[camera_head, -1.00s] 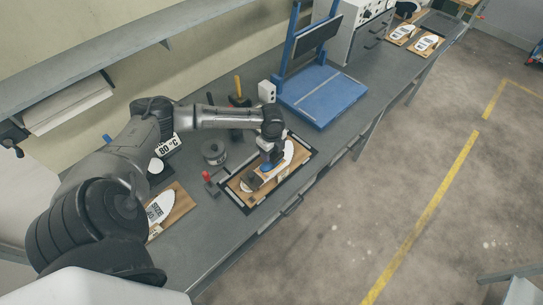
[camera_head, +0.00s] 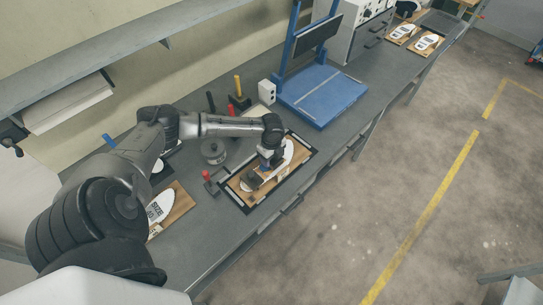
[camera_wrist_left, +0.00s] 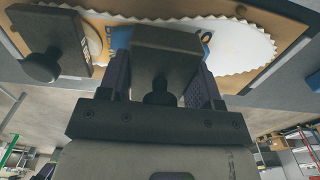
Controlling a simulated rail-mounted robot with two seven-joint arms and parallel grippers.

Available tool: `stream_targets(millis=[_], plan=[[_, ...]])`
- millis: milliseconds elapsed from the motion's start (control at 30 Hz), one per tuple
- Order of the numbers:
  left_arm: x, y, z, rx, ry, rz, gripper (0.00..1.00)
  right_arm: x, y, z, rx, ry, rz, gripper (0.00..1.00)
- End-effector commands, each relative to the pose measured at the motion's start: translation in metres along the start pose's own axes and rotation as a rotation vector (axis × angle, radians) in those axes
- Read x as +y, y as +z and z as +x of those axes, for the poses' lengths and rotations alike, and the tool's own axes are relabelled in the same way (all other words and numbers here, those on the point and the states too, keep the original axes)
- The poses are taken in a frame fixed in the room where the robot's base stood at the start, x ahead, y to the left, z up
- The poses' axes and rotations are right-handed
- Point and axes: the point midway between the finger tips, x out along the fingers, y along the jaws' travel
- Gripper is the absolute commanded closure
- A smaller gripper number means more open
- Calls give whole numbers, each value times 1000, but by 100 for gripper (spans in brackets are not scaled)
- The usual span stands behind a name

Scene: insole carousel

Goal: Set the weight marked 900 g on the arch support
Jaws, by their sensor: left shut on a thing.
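A white insole (camera_head: 284,160) with a zigzag edge lies on a wooden board (camera_head: 238,190) in a dark frame; it also shows in the wrist view (camera_wrist_left: 240,40). My left gripper (camera_head: 267,166) is low over the middle of the insole, shut on a dark block weight with a knob (camera_wrist_left: 165,48). A blue patch, likely the arch support (camera_wrist_left: 207,37), shows beside the held weight, which hides most of it. A second dark knobbed weight (camera_wrist_left: 52,52) sits on one end of the insole. No weight marking is readable. My right gripper is out of view.
A grey round reel (camera_head: 213,151) and a red-topped item (camera_head: 207,176) stand left of the frame. Another board with a printed insole (camera_head: 160,206) lies nearer. A blue stand (camera_head: 322,96) is farther along the bench.

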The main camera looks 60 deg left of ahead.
Motion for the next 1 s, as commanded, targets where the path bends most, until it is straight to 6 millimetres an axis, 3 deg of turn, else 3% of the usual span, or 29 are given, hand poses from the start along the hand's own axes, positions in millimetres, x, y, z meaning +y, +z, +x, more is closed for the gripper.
stream_targets(millis=[200,233,467,767,1000], plan=[[-1,0,4,1,-3,-1,98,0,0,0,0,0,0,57],[0,0,6,0,0,0,40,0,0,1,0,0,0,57],[0,0,5,0,0,0,18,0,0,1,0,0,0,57],[0,0,3,0,0,0,16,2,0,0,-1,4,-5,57],[0,0,-28,0,-2,1,16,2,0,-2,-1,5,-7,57]])
